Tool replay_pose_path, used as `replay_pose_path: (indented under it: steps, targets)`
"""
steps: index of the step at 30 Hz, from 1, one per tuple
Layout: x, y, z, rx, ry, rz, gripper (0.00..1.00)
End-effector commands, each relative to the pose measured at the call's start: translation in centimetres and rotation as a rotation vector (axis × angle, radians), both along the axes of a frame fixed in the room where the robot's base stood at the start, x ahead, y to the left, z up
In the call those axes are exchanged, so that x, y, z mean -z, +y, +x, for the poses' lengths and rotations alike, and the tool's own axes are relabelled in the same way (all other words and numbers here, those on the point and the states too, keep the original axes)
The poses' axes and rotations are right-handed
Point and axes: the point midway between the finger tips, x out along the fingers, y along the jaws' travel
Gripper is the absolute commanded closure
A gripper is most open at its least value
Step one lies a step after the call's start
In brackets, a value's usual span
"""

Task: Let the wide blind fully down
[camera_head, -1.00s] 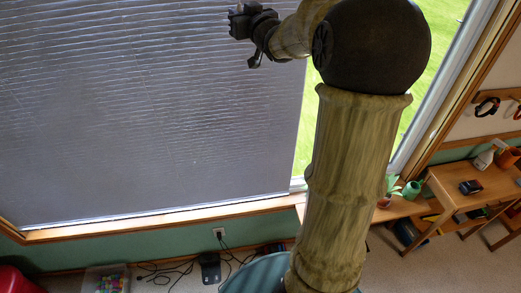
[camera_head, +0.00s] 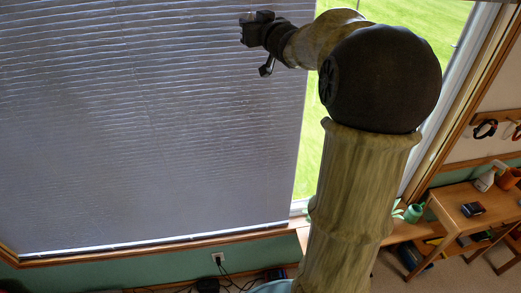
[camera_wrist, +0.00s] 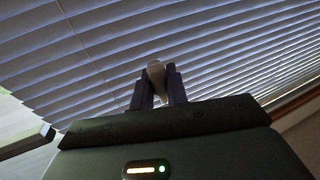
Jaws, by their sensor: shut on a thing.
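The wide blind (camera_head: 150,130) is a grey slatted sheet over the large window in the head view. Its pale bottom rail (camera_head: 150,243) lies along the wooden sill; I cannot tell whether it touches. My gripper (camera_head: 246,27) is in front of the blind's upper right part. In the wrist view the blind's slats (camera_wrist: 220,50) fill the space above. There my gripper (camera_wrist: 160,88) is shut on a small pale piece (camera_wrist: 156,72), probably the blind's cord end or wand. A thin cord line shows against the slats. The head view does not show the held piece clearly.
Bare glass with green lawn (camera_head: 318,150) shows right of the blind. A wooden table (camera_head: 470,205) with small items stands at the right. Cables and a wall outlet (camera_head: 218,257) are below the sill.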

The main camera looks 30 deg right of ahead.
Motion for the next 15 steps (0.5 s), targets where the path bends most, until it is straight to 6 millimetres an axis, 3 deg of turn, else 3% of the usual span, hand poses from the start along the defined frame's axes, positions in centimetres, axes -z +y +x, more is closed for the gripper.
replay_pose_path:
  steps: [9, 15]
  targets:
    - [0.2, -2.0, -0.5, 0.002, 0.004, 0.001, 1.0]
    - [0.2, -2.3, -0.6, 0.0, 0.005, 0.0, 1.0]
